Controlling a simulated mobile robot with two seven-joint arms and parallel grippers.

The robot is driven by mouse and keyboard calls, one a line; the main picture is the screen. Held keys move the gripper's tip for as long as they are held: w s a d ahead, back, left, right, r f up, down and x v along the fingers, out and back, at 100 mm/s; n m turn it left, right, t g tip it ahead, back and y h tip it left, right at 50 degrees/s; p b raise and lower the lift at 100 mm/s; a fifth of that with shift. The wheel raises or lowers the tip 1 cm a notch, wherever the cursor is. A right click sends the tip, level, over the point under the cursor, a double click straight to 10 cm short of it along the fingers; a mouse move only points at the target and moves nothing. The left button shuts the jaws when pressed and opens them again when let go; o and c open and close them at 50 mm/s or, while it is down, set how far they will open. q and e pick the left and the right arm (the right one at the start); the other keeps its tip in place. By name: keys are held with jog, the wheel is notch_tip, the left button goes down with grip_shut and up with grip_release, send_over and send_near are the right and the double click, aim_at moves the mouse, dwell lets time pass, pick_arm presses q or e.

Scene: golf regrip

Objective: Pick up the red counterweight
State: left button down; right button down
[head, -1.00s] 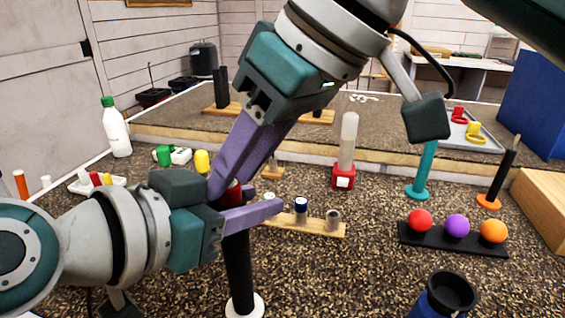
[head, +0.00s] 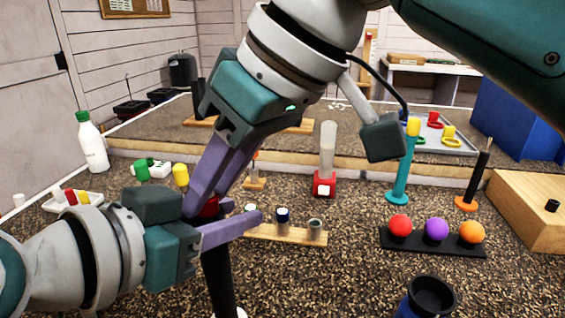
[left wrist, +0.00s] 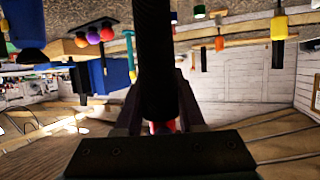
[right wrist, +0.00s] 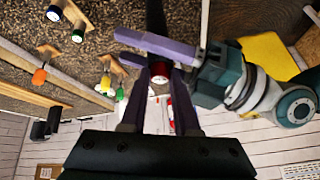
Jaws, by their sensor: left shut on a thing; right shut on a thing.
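A black grip (head: 216,275) stands nearly upright below my grippers, with a red piece (head: 209,207) at its upper end. My left gripper (head: 229,228) is shut around the grip's upper part, just below the red piece. My right gripper (head: 194,205) comes down from above and is shut on the red piece, which also shows between its fingers in the right wrist view (right wrist: 160,70). Fingers hide much of it. A small red cylinder (head: 71,196) lies in a white tray (head: 93,209) at the left. I cannot tell which red piece is the counterweight.
A white bottle (head: 92,146) stands at left. A wooden block (head: 262,231) with several small cylinders and a red-based clear tube (head: 326,165) stand beyond the grippers. A black rack (head: 430,246) holds coloured balls. A dark blue cup (head: 430,297) is at the front right.

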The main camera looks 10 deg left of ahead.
aim_at(213, 198)
pick_arm(q)
jog(key=shift+d+r, duration=0.1)
pick_arm(e)
jog(key=shift+s+f, duration=0.2)
jog(key=shift+s, duration=0.1)
notch_tip(213, 198, up, 10)
jog(key=shift+r, duration=0.15)
jog(key=shift+w, duration=0.1)
pick_arm(q)
jog(key=shift+c, duration=2.2)
grip_release()
